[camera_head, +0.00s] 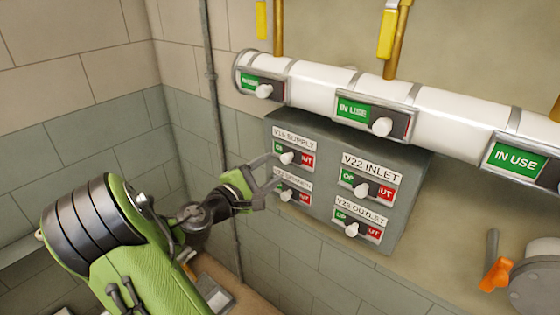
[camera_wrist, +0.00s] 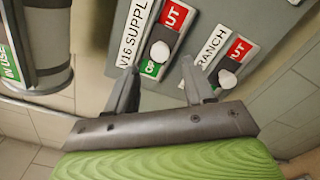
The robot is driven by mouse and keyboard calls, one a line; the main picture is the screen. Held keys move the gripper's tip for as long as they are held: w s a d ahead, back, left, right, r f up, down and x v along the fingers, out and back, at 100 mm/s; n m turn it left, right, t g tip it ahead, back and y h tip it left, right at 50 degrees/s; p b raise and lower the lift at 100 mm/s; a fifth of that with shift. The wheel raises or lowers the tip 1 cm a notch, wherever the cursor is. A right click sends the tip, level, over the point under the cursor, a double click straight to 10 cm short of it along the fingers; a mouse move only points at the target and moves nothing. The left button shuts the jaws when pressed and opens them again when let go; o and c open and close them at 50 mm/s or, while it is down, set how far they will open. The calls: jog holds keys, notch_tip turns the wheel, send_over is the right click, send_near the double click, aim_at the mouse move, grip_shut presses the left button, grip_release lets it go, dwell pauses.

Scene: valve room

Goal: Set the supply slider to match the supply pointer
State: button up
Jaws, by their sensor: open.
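The V16 SUPPLY slider (camera_head: 287,158) is a white round knob on a plate with green on the left and red OUT on the right. In the wrist view its knob (camera_wrist: 160,51) sits where green meets red, with some green showing. My gripper (camera_head: 274,170) is open at the left side of the grey panel, in front of the supply and branch sliders. In the wrist view my gripper's fingers (camera_wrist: 158,68) stand apart, with the supply knob just beyond the gap; contact is not clear. I cannot tell which part is the supply pointer.
The grey panel (camera_head: 324,205) also carries the V22 INLET knob (camera_head: 361,190), an outlet knob (camera_head: 351,230) and the branch knob (camera_wrist: 227,79). A white pipe (camera_head: 320,93) with IN USE slides runs above. Yellow levers (camera_head: 387,34) hang higher; an orange-handled valve (camera_head: 495,274) is lower right.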

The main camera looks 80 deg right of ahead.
aim_at(283, 160)
jog(key=x, duration=0.5)
jog(key=shift+s+d, duration=0.2)
jog(key=shift+c, duration=0.2)
grip_shut()
